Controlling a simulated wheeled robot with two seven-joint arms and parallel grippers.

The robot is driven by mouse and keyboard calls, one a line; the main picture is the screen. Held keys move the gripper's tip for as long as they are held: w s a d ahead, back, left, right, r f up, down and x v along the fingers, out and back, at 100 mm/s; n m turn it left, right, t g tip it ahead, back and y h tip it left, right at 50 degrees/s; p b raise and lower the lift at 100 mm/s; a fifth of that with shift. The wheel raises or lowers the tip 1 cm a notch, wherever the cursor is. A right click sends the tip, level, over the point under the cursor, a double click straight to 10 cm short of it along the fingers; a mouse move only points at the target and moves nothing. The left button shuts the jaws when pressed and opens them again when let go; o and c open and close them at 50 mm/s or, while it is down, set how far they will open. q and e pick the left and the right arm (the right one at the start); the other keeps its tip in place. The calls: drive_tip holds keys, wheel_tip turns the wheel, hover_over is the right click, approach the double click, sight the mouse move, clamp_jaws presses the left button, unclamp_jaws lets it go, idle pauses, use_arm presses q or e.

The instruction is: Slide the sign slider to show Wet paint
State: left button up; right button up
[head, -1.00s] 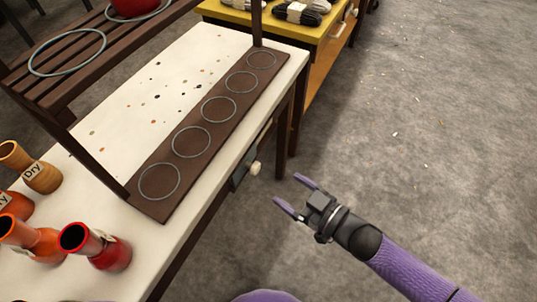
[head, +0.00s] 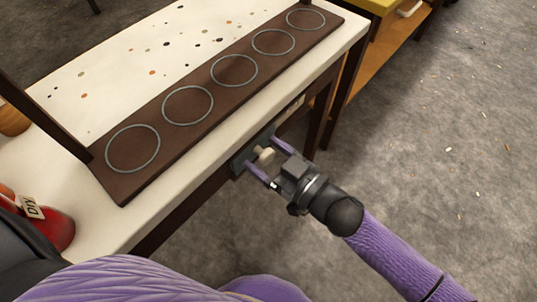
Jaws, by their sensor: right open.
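The sign slider is a dark plate (head: 239,163) on the front edge of the white table, with a small cream knob (head: 264,155) standing out from it. A pale strip with lettering too small to read shows on the plate's right part (head: 291,109). My right gripper (head: 264,156) is open, with one purple finger on each side of the knob. I cannot tell whether the fingers touch it. My left gripper is not in view.
The white, paint-spotted table (head: 160,52) carries a brown board (head: 180,130) with several grey rings. A yellow-topped cabinet (head: 365,5) is at the back. Grey floor is open to the right.

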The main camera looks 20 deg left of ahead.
clamp_jaws()
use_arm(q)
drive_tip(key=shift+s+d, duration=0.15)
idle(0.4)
